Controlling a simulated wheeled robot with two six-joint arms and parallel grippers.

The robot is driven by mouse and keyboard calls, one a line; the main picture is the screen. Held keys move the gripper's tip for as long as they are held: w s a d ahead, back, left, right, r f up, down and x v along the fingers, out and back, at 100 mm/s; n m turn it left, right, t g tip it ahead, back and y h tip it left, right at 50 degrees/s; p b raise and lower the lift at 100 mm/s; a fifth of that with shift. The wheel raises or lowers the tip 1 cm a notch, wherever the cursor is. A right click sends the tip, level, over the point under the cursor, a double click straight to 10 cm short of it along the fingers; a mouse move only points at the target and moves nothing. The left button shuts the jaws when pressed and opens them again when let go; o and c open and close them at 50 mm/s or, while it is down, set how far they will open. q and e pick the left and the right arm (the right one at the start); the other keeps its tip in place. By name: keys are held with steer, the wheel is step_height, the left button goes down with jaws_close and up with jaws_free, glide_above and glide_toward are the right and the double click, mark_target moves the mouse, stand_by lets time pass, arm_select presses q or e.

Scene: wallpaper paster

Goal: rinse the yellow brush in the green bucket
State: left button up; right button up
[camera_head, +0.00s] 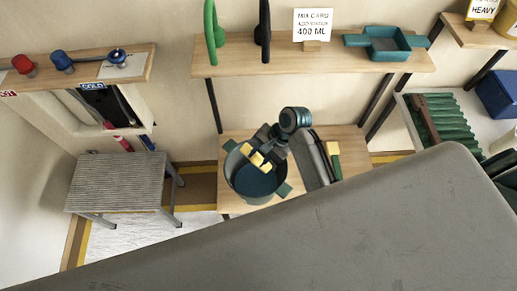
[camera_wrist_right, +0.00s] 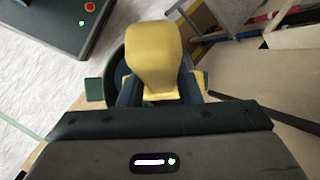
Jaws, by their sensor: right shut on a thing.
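The dark teal-green bucket (camera_head: 256,186) stands on the low wooden table in the head view, with a handle on each side. My right gripper (camera_head: 259,159) is over the bucket's mouth, pointing down. In the right wrist view the right gripper (camera_wrist_right: 160,88) is shut on the yellow brush (camera_wrist_right: 158,50), whose broad rounded yellow part faces the camera. The bucket's dark rim (camera_wrist_right: 114,66) shows behind the brush. The brush's lower end is hidden, so I cannot tell whether it touches the inside of the bucket. My left gripper is not in view.
A yellow-and-green block (camera_head: 334,158) is on the table right of the bucket. A shelf (camera_head: 290,62) above holds a card (camera_head: 313,24) and a teal tray (camera_head: 386,44). A grey ribbed stool (camera_head: 118,182) stands left. Red and blue taps (camera_head: 62,62) are upper left.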

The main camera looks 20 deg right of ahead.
steer(key=shift+w+f, duration=0.2)
steer(key=shift+f, duration=1)
step_height(320, 180, down, 4)
steer(key=shift+f+b, duration=0.15)
steer(key=shift+b, duration=0.7)
step_height(320, 180, down, 4)
steer(key=shift+b, duration=0.8)
arm_select(q)
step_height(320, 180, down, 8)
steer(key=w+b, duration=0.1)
steer(key=b, duration=0.3)
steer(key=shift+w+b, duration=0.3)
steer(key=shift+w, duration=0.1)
arm_select(e)
step_height(320, 180, down, 10)
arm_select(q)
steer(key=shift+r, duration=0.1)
arm_select(e)
steer(key=shift+f, duration=1.4)
